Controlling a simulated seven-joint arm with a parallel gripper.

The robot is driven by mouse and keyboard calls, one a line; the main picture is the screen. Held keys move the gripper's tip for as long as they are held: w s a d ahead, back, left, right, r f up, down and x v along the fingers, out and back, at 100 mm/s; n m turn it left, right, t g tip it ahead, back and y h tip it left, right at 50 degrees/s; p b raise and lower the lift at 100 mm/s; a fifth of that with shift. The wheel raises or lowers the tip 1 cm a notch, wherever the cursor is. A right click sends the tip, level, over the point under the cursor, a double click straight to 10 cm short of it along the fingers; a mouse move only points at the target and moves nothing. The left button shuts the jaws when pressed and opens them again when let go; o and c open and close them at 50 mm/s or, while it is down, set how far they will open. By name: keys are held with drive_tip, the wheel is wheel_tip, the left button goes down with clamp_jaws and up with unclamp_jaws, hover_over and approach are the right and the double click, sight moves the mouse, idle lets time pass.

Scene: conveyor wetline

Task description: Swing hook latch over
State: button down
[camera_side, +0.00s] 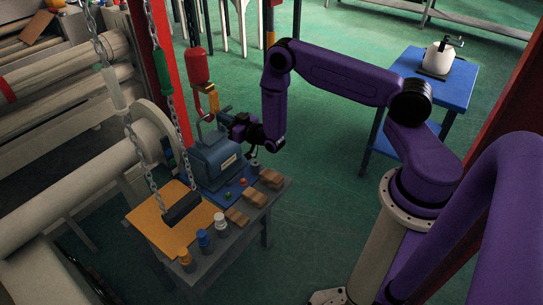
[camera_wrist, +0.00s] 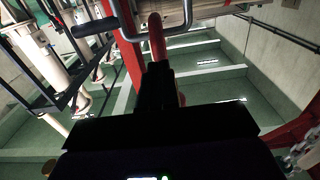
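The hoist hook (camera_side: 208,101), orange-yellow, hangs below a red hook block (camera_side: 200,67) in the side view. It is above the blue motor (camera_side: 217,157). The hook's latch is too small to make out in the side view. My gripper (camera_side: 222,119) is just right of and below the hook, by the motor's top. In the wrist view my gripper (camera_wrist: 155,68) shows as dark fingers close together with no visible gap. A red curved part (camera_wrist: 157,36) rises just beyond the fingertips, and a grey bent bar (camera_wrist: 135,36) is beside it. I cannot tell whether the fingers touch either.
The motor stands on a grey table with an orange board (camera_side: 160,222), small bottles (camera_side: 203,240) and wooden blocks (camera_side: 255,197). A blue side table (camera_side: 456,85) stands at the right.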

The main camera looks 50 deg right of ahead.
drive_tip(key=shift+r, duration=0.25)
drive_tip(key=shift+r, duration=0.3)
drive_tip(key=shift+r, duration=0.8)
drive_tip(key=shift+s+r, duration=0.1)
drive_tip(key=shift+r, duration=0.1)
drive_tip(key=shift+s+r, duration=0.1)
drive_tip(key=shift+r, duration=0.2)
drive_tip(key=shift+s+r, duration=0.2)
drive_tip(key=shift+r, duration=0.3)
drive_tip(key=shift+s+r, duration=0.2)
drive_tip(key=shift+r, duration=0.3)
idle(0.3)
approach(217, 106)
drive_tip(key=shift+s+a+r, duration=0.1)
drive_tip(key=shift+s+r, duration=0.2)
drive_tip(key=shift+r, duration=0.25)
drive_tip(key=shift+s+r, duration=0.3)
drive_tip(key=shift+r, duration=0.2)
